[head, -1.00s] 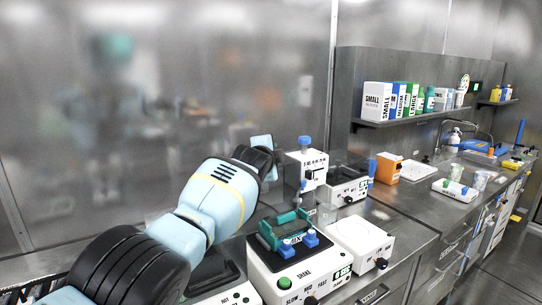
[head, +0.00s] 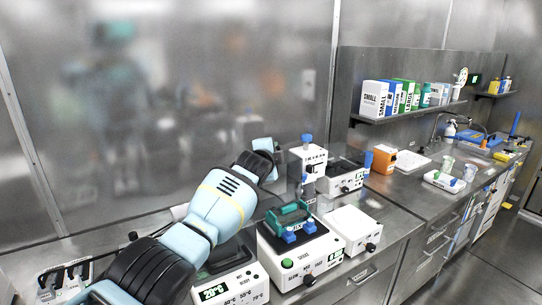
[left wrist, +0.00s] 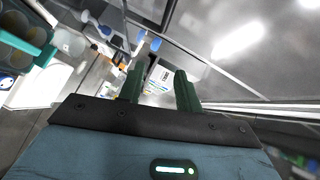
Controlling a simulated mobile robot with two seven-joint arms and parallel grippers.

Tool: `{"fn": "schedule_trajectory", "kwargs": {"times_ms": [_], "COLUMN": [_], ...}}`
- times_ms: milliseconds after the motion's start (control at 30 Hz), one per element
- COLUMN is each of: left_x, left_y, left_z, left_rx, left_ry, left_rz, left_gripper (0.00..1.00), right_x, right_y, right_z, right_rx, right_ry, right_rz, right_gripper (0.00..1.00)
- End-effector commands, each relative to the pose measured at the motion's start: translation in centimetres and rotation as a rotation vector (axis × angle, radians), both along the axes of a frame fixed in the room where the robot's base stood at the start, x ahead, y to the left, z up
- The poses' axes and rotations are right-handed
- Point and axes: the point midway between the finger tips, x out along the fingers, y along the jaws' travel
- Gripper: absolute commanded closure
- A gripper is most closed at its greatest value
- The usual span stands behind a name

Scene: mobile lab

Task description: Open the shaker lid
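The shaker (head: 272,252) is a white box in the middle of the head view, with a green button and a small display. A teal rack (head: 291,211) with blue parts sits on top of it. I cannot clearly make out its lid in the head view. My left arm reaches in from the left, and its end is above and behind the shaker; the fingers are hidden there. In the left wrist view my left gripper (left wrist: 160,88) has its two dark green fingers apart, with nothing between them. A teal part (left wrist: 46,55) and blue parts (left wrist: 155,42) show beyond it. My right gripper is not in view.
A white heater (head: 225,285) with a temperature display stands left of the shaker, and a white box (head: 350,228) stands right of it. Further back are another device (head: 345,180) and an orange box (head: 384,158). A metal wall (head: 180,60) lies behind the arm.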

Motion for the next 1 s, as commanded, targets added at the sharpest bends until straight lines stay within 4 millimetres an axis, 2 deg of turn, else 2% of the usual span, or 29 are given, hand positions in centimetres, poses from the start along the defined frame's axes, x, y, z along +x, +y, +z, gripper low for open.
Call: {"fn": "schedule_trajectory", "kwargs": {"times_ms": [33, 67, 400, 800, 833, 1000], "left_x": [-0.2, -0.4, -1.8, -2.0, -2.0, -2.0], "left_y": [0.1, 0.2, 0.4, 0.4, 0.5, 0.4], "left_z": [-1.1, -1.2, -0.9, -0.9, -0.9, -1.0], "left_rx": [0.001, 0.001, 0.001, 0.002, 0.002, 0.000], "left_ry": [0.013, 0.015, 0.017, 0.017, 0.017, 0.018], "left_rz": [0.002, 0.002, 0.002, 0.001, 0.001, 0.001], "left_gripper": [0.66, 0.66, 0.66, 0.66, 0.67, 0.89], "right_x": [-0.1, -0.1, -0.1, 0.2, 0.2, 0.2], "right_y": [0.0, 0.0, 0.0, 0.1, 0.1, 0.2], "right_z": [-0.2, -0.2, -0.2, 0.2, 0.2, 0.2], "right_rx": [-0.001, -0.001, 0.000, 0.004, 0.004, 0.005], "right_ry": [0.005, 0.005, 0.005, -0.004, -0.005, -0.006], "right_rz": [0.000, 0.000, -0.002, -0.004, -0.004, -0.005], "right_gripper": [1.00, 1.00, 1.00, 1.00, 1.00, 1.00]}}
